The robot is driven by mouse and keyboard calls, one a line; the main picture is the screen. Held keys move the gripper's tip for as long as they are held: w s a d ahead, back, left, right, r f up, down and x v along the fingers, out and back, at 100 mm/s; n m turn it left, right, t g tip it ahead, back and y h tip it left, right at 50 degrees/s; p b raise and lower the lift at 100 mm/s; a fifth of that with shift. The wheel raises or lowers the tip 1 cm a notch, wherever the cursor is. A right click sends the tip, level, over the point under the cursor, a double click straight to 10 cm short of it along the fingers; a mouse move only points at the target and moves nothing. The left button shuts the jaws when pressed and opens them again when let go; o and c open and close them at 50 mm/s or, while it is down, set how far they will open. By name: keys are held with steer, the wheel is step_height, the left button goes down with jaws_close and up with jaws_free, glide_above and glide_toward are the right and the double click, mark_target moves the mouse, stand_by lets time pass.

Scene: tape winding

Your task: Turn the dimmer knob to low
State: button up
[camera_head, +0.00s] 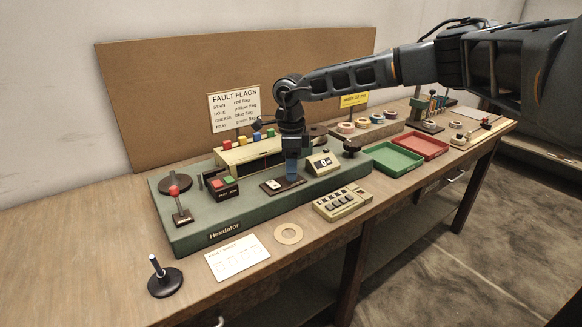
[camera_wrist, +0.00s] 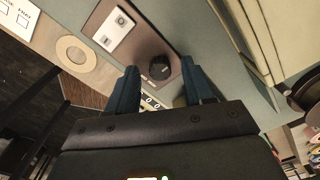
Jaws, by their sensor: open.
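The dark round dimmer knob (camera_wrist: 160,67) sits on a brown plate (camera_wrist: 137,58) in the wrist view, with a pale mark on its top. Beside it on the same plate is a white switch panel (camera_wrist: 114,30), which also shows in the head view (camera_head: 271,184). My gripper (camera_head: 291,181) points down over the plate and hides the knob in the head view. In the wrist view my gripper (camera_wrist: 159,70) is open, with one blue finger on each side of the knob. I cannot tell whether the fingers touch it.
The plate is on a green machine base (camera_head: 200,222). A cream counter box (camera_head: 323,162) stands close right of my gripper, and a cream flag box (camera_head: 248,155) behind. A button box (camera_head: 342,202) and tape ring (camera_head: 289,234) lie in front. Green (camera_head: 393,172) and red trays are right.

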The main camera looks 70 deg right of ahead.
step_height(320, 180, up, 8)
steer(key=shift+f+b, duration=0.25)
steer(key=shift+b, duration=0.15)
stand_by(0.4)
